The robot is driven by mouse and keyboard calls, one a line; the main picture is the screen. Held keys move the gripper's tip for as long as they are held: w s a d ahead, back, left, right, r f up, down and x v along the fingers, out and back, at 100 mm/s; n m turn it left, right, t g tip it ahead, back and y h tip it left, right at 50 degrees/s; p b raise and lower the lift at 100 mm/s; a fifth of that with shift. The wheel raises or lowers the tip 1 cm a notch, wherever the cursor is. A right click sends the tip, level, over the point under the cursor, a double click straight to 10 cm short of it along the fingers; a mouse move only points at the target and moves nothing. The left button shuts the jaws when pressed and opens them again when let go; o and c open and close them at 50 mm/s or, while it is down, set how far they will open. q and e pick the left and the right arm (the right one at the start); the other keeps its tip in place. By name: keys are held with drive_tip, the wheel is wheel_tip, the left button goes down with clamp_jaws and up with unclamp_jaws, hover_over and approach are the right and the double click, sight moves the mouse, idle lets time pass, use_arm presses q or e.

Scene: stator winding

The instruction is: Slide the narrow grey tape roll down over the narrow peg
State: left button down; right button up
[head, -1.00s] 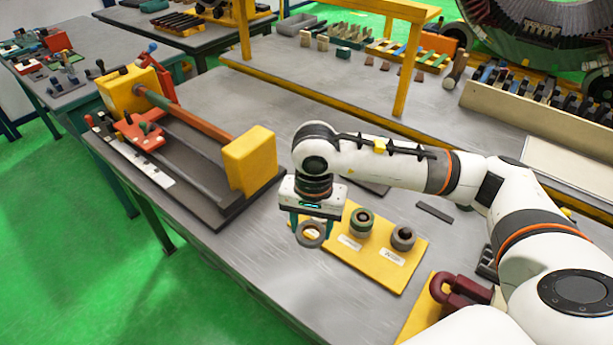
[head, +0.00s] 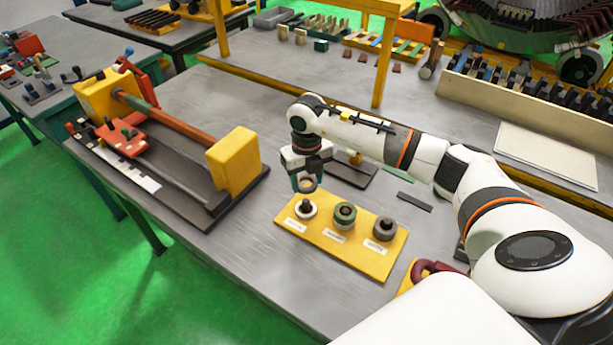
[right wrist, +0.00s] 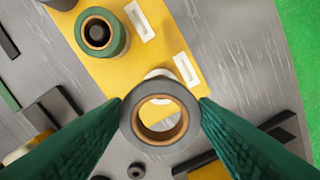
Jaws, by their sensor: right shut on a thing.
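A narrow grey tape roll with a tan core shows in the right wrist view (right wrist: 160,118) and in the head view (head: 306,185). My right gripper (head: 305,182) is shut on its rim, with green fingers on both sides (right wrist: 160,108). The roll is held above the board, apart from it. The narrow peg (head: 306,205), dark with a white base, stands at the board's left end and appears just below the roll in the head view. In the wrist view its white base (right wrist: 158,73) shows partly behind the roll; the peg itself is hidden there. My left gripper is out of view.
The yellow board (head: 345,258) also bears a green roll (head: 344,214) in the middle and a dark grey roll (head: 384,228) at right. A winding fixture with a yellow block (head: 235,160) stands to the left. Dark flat pieces (head: 352,172) lie behind the board.

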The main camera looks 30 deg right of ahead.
sight(307, 202)
drive_tip(key=shift+f+b, duration=2.5)
drive_tip(key=shift+f, duration=1.15)
drive_tip(key=o, duration=1)
drive_tip(key=shift+o, duration=0.2)
wheel_tip(307, 202, up, 12)
drive_tip(key=b, duration=0.2)
